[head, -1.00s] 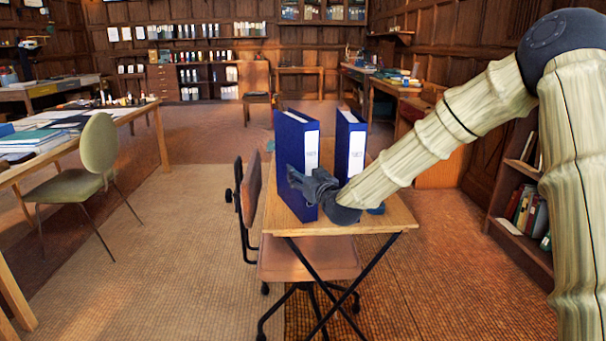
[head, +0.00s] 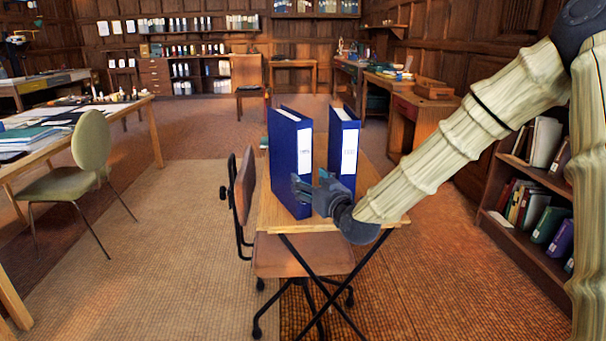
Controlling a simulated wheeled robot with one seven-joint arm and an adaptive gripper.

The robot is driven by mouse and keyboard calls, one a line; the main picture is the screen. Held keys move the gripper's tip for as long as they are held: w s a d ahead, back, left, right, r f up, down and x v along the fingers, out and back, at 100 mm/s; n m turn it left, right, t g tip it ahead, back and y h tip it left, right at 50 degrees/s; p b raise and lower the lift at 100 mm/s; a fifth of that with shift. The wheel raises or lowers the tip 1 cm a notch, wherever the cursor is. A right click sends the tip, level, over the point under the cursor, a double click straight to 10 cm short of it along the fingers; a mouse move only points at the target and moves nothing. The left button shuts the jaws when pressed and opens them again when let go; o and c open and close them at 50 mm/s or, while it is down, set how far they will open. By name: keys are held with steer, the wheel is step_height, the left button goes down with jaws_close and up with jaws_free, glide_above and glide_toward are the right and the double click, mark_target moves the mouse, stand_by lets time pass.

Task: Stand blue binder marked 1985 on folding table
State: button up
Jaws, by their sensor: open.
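Two blue binders with white spine labels stand upright on the small wooden folding table (head: 375,215). The left binder (head: 283,165) is nearer to me; the right binder (head: 345,147) stands beside it with a gap between them. The print on both labels is too small to read, so I cannot tell which is marked 1985. My gripper (head: 300,192) is open at the lower front of the left binder, in front of its spine, and hides a little of it. I cannot tell whether the fingers touch the binder.
An office chair (head: 243,200) is tucked against the table's left side. A green chair (head: 85,165) and a long desk (head: 150,115) are at the left. A bookcase (head: 520,225) stands at the right. The tabletop's front right corner is bare.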

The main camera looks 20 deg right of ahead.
steer(key=shift+s+d, duration=0.15)
steer(key=shift+s, duration=1.35)
steer(key=s+a+f+g, duration=0.25)
steer(key=s+f, duration=0.25)
steer(key=f, duration=0.6)
steer(key=s+a+f+g, duration=0.2)
steer(key=s+f+g, duration=0.25)
steer(key=f, duration=0.75)
steer(key=s+a+f+g, duration=0.2)
steer(key=s+f, duration=0.3)
steer(key=f, duration=0.6)
steer(key=s+f+g, duration=0.3)
steer(key=s+f, duration=0.3)
steer(key=s, duration=0.4)
steer(key=s+f+m+g+h, duration=0.1)
steer(key=s+f+g, duration=0.2)
steer(key=s+f, duration=0.3)
steer(key=s+f+g, duration=0.3)
steer(key=s+f, duration=0.4)
steer(key=s, duration=0.9)
steer(key=shift+s+a+m+h, duration=0.15)
steer(key=shift+a+m+h, duration=0.15)
steer(key=shift+a+h, duration=0.15)
